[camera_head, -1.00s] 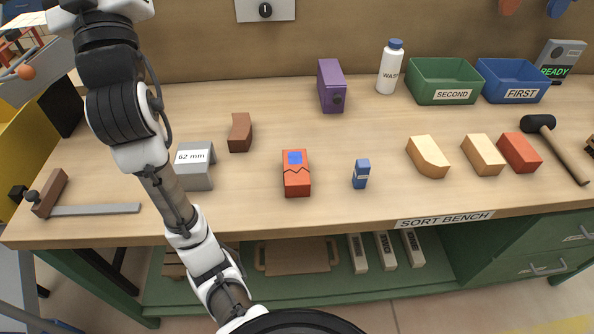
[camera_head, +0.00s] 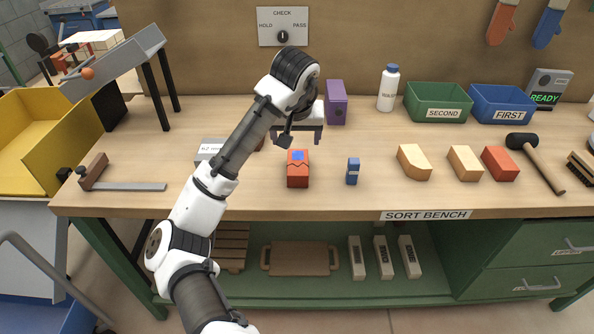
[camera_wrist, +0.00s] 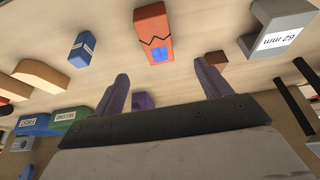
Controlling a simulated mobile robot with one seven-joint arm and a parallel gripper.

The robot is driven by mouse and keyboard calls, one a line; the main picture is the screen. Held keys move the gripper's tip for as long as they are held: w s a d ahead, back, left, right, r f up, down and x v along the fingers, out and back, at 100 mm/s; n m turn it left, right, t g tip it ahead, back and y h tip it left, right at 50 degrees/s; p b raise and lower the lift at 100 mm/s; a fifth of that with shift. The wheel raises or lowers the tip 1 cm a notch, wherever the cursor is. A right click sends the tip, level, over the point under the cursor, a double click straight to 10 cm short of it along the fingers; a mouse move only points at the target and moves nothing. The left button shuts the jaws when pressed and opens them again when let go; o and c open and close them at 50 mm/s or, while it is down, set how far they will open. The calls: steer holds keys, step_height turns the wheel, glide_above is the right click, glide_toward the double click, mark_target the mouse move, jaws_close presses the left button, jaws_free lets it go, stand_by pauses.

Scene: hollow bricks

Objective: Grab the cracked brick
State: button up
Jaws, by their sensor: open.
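The cracked brick (camera_head: 298,172) is orange-red with a dark zigzag line across its face and a blue patch on top. It stands on the bench near the front middle. In the wrist view the same brick (camera_wrist: 154,36) shows beyond the fingers, near the top centre. My gripper (camera_head: 298,135) is open and empty, just behind and above the brick in the head view. In the wrist view its two fingers (camera_wrist: 162,85) are spread apart, with nothing between them touching.
A small blue block (camera_head: 352,171) stands right of the brick, and the grey 62 mm gauge (camera_head: 209,149) left. A purple block (camera_head: 336,102) stands behind. Several bricks, including a cream one (camera_head: 413,162), lie farther right. Green (camera_head: 438,115) and blue (camera_head: 503,118) bins stand at the back.

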mark_target(298, 162)
steer(key=p+x, duration=0.1)
steer(key=x, duration=0.6)
steer(key=shift+w+f, duration=0.15)
steer(key=shift+w, duration=0.05)
steer(key=shift+s+d+p+x, duration=0.15)
steer(key=shift+p+x, duration=0.3)
steer(key=shift+x, duration=1.05)
steer(key=shift+s+d+p+x, duration=0.1)
steer(key=shift+p+x, duration=0.35)
steer(key=shift+x, duration=1.1)
steer(key=shift+f, duration=0.3)
steer(key=c, duration=1.4)
